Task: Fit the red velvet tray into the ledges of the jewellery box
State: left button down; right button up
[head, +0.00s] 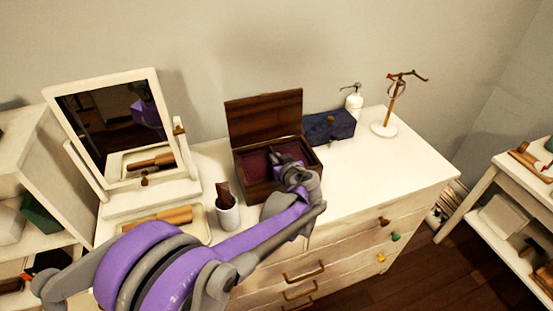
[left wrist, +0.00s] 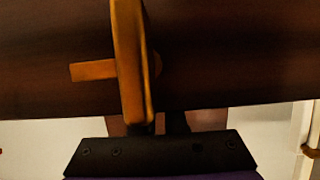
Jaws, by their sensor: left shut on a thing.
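The dark wooden jewellery box (head: 252,188) stands on the white dresser with its lid (head: 265,117) open against the back. Dark red velvet (head: 256,166) shows inside it, in the left part, and looks like the red velvet tray. My left gripper (head: 281,160) reaches down into the right part of the box and hides much of it. In the left wrist view an upright brass piece (left wrist: 130,60) stands at the dark fingers (left wrist: 160,122), and the gripper is shut on it; it looks like the tray's handle. Whether the tray sits on the ledges is hidden. My right gripper is out of view.
A navy box (head: 330,127), a white pump bottle (head: 353,103) and a jewellery stand (head: 390,105) are right of the box. A white cup (head: 228,214) and a mirror (head: 118,130) are on the left. The dresser's right front top is clear.

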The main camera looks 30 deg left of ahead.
pick_arm(q)
jog(key=c, duration=1.4)
grip_release()
jog(key=shift+f, duration=0.2)
jog(key=o, duration=0.4)
jog(key=shift+r, duration=0.1)
jog(key=shift+o, duration=0.2)
